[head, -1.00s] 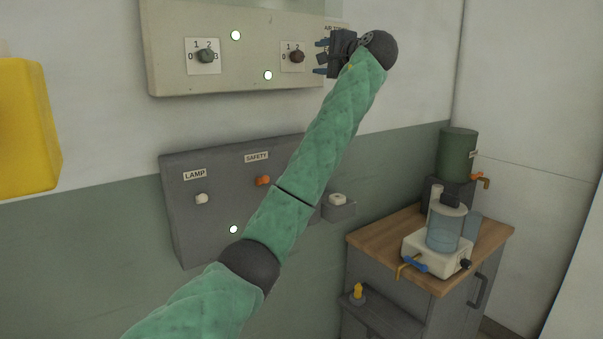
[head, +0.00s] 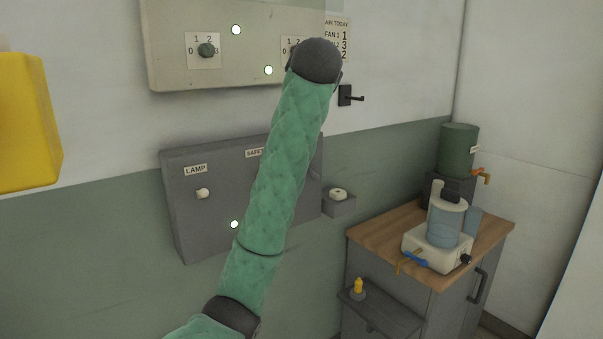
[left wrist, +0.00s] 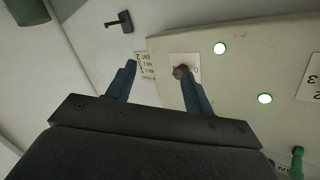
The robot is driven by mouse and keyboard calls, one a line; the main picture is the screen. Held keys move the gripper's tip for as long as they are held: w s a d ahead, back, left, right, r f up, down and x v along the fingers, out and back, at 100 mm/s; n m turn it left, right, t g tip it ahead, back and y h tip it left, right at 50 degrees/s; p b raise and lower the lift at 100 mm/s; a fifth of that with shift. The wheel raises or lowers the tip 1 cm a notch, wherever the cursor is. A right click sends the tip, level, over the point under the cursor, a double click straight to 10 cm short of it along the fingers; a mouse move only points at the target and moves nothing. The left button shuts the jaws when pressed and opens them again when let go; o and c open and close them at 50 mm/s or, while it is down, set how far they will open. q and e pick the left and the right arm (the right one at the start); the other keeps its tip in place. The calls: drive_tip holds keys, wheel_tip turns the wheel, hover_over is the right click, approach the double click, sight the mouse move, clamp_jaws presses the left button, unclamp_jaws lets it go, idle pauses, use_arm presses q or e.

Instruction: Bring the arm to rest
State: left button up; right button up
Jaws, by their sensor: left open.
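My left arm (head: 290,150), in a green quilted sleeve, reaches up across the head view in front of the wall panels. Its dark end joint (head: 315,60) covers part of the upper panel's right dial. The gripper is hidden behind that joint in the head view. In the left wrist view my left gripper (left wrist: 163,82) shows two blue fingers spread apart with nothing between them. The right dial's knob (left wrist: 180,71) appears beyond the fingers, close to one fingertip in the picture; I cannot tell whether they touch. My right gripper is not in view.
The cream upper panel (head: 180,75) has a left dial (head: 206,50). The grey lower panel (head: 185,235) carries a lamp switch (head: 202,193). A black wall hook (head: 347,96) is right of the arm. A wooden-topped cabinet (head: 375,236) holds a blender-like device (head: 440,238). A yellow box (head: 25,125) is left.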

use_arm(q)
drive_tip(key=s+a+f+n+g+h, duration=0.15)
drive_tip(key=s+a+f, duration=0.3)
drive_tip(key=f, duration=1.25)
drive_tip(key=s+a+f+g, duration=0.3)
drive_tip(key=s+a+f, duration=0.15)
drive_tip(key=f, duration=1.15)
drive_tip(key=s+a+f+n+g+h, duration=0.1)
drive_tip(key=s+a+f+g, duration=0.35)
drive_tip(key=f, duration=1.25)
drive_tip(key=s+a+f+g+y, duration=0.1)
drive_tip(key=s+a+f, duration=0.1)
drive_tip(key=s+f, duration=0.85)
drive_tip(key=s+a+f+g, duration=0.1)
drive_tip(key=s+a+f, duration=0.1)
drive_tip(key=s+f, duration=0.85)
drive_tip(key=s+f+g, duration=0.4)
drive_tip(key=s+f, duration=1)
drive_tip(key=s, duration=0.5)
drive_tip(key=shift+s+a+f, duration=0.2)
drive_tip(key=shift+a+f, duration=0.2)
drive_tip(key=shift+a, duration=0.05)
